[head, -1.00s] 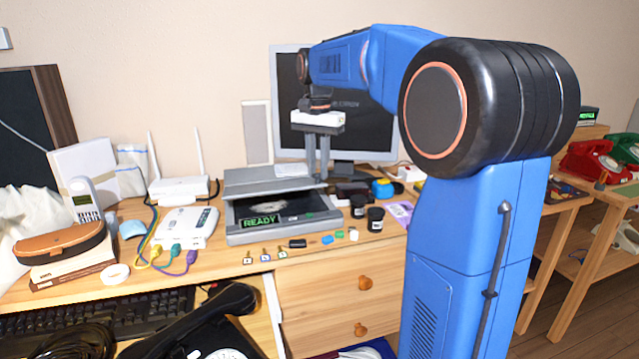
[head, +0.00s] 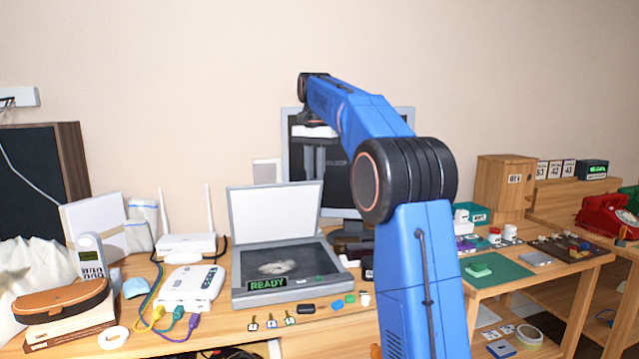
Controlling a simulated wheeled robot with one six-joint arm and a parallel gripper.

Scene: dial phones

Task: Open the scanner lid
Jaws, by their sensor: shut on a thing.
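The grey scanner (head: 290,290) sits on the wooden desk with a green READY label on its front. Its lid (head: 275,213) stands up, tilted back at the rear, with its white underside facing me. A pale grey print-like patch shows on the dark glass. My gripper (head: 316,178) is at the upper right edge of the lid, shut on the lid. The fingertips are partly hidden behind the lid.
A monitor (head: 350,190) stands behind my gripper. A white router (head: 187,246) with antennas and a white box (head: 190,288) with coloured cables are left of the scanner. Small keys and blocks (head: 307,309) lie along its front.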

